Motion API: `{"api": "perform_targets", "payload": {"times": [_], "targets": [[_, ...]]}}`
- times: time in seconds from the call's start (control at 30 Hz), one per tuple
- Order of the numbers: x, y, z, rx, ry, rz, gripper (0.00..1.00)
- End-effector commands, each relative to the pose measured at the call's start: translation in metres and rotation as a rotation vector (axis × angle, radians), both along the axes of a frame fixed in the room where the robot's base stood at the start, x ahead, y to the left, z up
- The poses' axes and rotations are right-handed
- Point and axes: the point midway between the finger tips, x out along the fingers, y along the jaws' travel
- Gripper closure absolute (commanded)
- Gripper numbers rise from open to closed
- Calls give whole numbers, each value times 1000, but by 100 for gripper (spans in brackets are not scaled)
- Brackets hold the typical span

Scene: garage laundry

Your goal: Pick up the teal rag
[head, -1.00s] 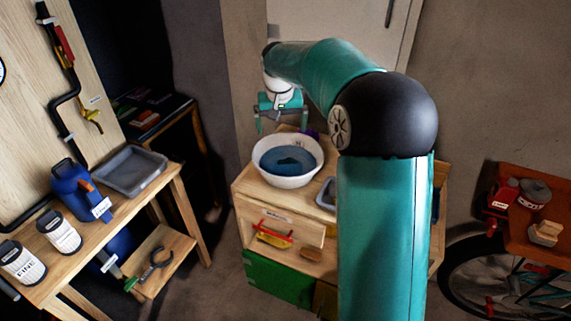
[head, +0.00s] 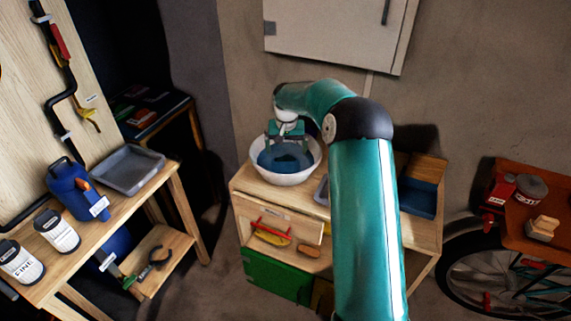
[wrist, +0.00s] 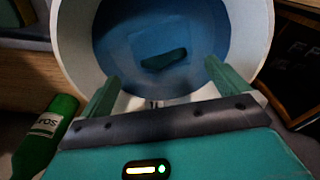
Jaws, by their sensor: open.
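The teal rag (wrist: 165,60) shows in the wrist view as a small dark green-teal patch in the blue water of a white basin (wrist: 75,40). In the head view the basin (head: 285,181) stands on a wooden cabinet, and I cannot make out the rag there behind my gripper. My gripper (head: 286,140) hangs over the basin, pointing down. In the wrist view my gripper (wrist: 160,72) has its two green fingers wide apart, either side of the rag and nearer the camera. Nothing is between them, and no contact with the rag shows.
A workbench with a grey tray (head: 127,170) and blue jug (head: 75,192) is at left. A bicycle (head: 500,275) is at right.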

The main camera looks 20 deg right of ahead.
Motion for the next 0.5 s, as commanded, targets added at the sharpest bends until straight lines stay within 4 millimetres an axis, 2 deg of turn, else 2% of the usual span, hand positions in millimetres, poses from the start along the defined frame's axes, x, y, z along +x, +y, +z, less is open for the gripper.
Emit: {"api": "perform_targets", "payload": {"times": [0.17, 0.33, 0.5], "targets": [[3, 0, -16, 0, 3, 0, 0], [8, 0, -42, 2, 4, 0, 0], [10, -1, -52, -1, 0, 0, 0]]}}
